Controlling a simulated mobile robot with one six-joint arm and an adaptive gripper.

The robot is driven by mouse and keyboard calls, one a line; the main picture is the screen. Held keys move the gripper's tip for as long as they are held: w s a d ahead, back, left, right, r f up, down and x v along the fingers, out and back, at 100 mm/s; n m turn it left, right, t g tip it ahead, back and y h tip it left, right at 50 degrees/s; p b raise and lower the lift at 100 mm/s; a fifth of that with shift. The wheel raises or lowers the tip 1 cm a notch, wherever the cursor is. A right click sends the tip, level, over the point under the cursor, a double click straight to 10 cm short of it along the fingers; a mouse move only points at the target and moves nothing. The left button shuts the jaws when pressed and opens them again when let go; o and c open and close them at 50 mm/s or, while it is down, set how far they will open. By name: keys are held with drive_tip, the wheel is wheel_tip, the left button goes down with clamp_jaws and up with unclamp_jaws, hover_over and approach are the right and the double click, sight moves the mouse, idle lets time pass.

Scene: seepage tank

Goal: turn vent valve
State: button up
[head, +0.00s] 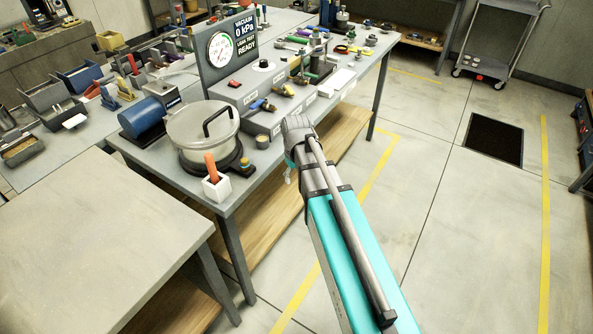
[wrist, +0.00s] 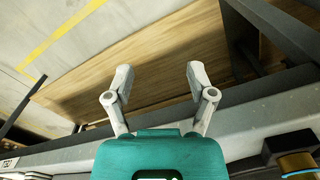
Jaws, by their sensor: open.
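A grey valve box (head: 250,119) stands on the workbench, with several small valves along its front. One valve (head: 263,105) has a blue and yellow handle, and brass-coloured valves (head: 286,90) sit to its right. The labels are too small to read, so I cannot tell which is the vent valve. My gripper (wrist: 160,75) is open and empty in the wrist view, over the bench's front edge and lower wooden shelf. In the head view my arm hides most of it. A blue and brass part (wrist: 297,163) shows at the lower right of the wrist view, partly cut off.
A clear round chamber (head: 203,130) with a black handle stands left of the valve box. A white holder (head: 216,187) with an orange-handled tool is at the bench's front corner. A gauge panel (head: 228,48) reads "VACUUM 0 kPa" and "READY".

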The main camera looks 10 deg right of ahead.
drive_tip(key=s+m, duration=0.1)
drive_tip(key=s, duration=0.2)
drive_tip(key=s+d+m, duration=0.1)
drive_tip(key=s, duration=0.3)
drive_tip(key=s+m, duration=0.1)
drive_tip(key=s, duration=0.3)
drive_tip(key=shift+d+m, duration=0.15)
drive_tip(key=shift+m, duration=0.15)
clamp_jaws()
drive_tip(key=shift+s, duration=0.2)
drive_tip(key=shift+d, duration=0.1)
